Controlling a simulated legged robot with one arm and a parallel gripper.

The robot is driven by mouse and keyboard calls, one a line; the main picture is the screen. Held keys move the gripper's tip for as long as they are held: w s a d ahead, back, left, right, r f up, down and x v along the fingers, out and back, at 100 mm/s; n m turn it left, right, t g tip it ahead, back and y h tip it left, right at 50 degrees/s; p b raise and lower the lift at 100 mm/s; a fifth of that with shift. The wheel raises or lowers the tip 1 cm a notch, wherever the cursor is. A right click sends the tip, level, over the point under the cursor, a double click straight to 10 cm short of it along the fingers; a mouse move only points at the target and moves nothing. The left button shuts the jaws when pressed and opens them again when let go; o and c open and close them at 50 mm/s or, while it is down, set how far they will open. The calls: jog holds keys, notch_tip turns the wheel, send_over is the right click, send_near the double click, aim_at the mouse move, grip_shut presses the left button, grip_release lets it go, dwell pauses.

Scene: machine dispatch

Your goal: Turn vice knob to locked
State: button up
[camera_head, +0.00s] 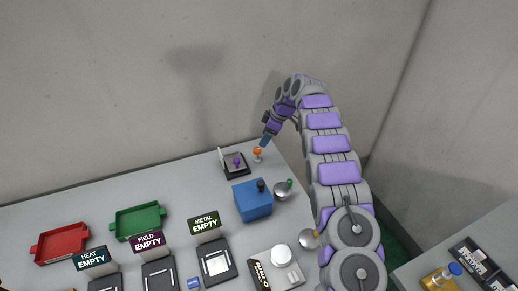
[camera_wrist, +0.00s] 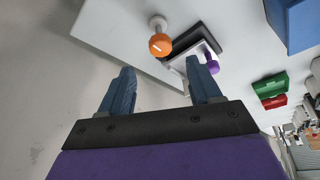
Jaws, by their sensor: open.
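An orange knob (camera_head: 257,151) on a pale stem stands at the back right of the grey table. It also shows in the wrist view (camera_wrist: 160,45), with a white mark on its face. Beside it is a black-based device (camera_head: 236,170) with a pale upright plate and a purple knob (camera_head: 237,161); the purple knob shows partly behind my right finger in the wrist view (camera_wrist: 213,67). I cannot tell which knob is the vice's. My gripper (camera_wrist: 160,66) is open and empty. Its fingertips point toward the orange knob, which appears between and beyond them, apparently apart from both.
A blue box (camera_head: 253,201) with a dark knob and a round metal piece with a green knob (camera_head: 287,186) stand in front. Red (camera_head: 61,247) and green (camera_head: 138,222) trays lie left. Walls rise behind and right of the table.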

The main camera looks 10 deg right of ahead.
aim_at(258, 149)
jog(key=x, duration=0.7)
jog(key=shift+f+b, duration=0.1)
jog(key=shift+b, duration=0.3)
jog(key=c, duration=1)
